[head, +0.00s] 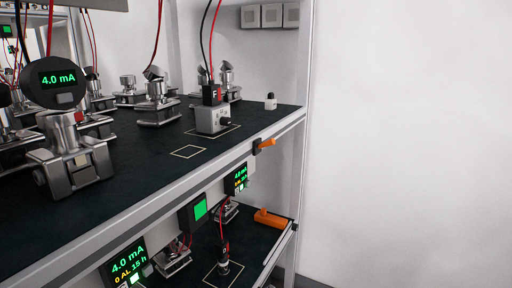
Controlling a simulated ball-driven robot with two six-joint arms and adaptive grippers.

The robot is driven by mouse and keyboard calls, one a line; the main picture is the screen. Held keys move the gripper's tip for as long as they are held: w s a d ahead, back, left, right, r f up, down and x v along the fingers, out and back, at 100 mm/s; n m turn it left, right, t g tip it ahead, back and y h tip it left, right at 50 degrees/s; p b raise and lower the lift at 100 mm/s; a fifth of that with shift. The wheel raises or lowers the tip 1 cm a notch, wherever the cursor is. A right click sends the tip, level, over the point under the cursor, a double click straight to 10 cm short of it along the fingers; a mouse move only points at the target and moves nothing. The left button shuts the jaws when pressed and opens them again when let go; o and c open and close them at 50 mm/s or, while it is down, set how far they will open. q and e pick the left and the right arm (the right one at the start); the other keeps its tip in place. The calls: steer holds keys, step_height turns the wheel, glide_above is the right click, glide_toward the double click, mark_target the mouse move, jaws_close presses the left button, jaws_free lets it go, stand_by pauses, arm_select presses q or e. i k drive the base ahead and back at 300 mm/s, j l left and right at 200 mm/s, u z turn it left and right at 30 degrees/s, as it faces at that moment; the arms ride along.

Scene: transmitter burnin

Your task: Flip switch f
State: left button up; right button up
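A black and red block marked "F" (212,94) sits on top of a small grey box (206,119) on the upper shelf. Red and black leads run up from it. A dark knob or toggle (225,122) is on the box's front right side; its position is too small to tell. The box stands within a pale outlined rectangle on the dark mat. Neither of my grippers is in view.
The upper shelf (150,188) holds several metal transmitters, one near left with a 4.0 mA display (59,78). An orange lever (265,144) sticks out from the shelf edge. Below are an orange handle (268,217) and display panels (128,262). Right of the rack is clear.

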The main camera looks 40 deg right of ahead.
mark_target(271, 142)
steer(key=k+l+u, duration=0.1)
steer(key=l+u, duration=0.25)
steer(key=l, duration=1.05)
